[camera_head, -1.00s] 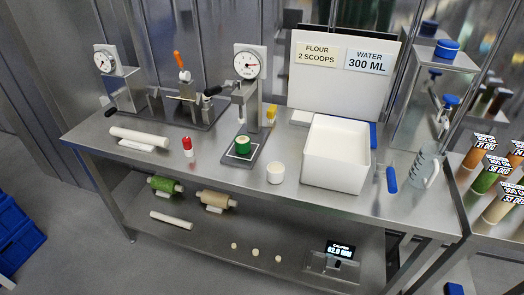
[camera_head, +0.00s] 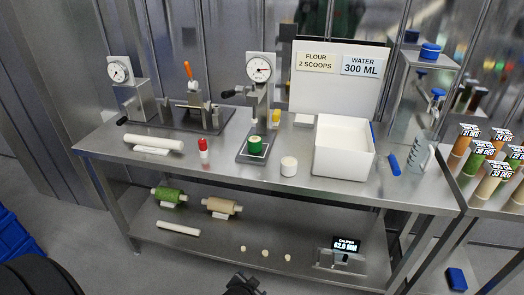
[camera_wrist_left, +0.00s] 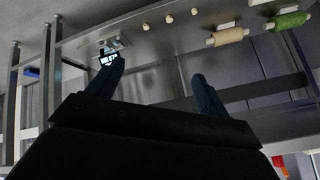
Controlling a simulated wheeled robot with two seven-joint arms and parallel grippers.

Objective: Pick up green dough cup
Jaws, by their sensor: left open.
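My right gripper is not seen.
A white cup (camera_head: 289,166) and a white bin (camera_head: 343,148) stand right of the press. The lower shelf holds a green roll (camera_head: 169,196), a beige roll (camera_head: 221,206) and a caliper display (camera_head: 345,245).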

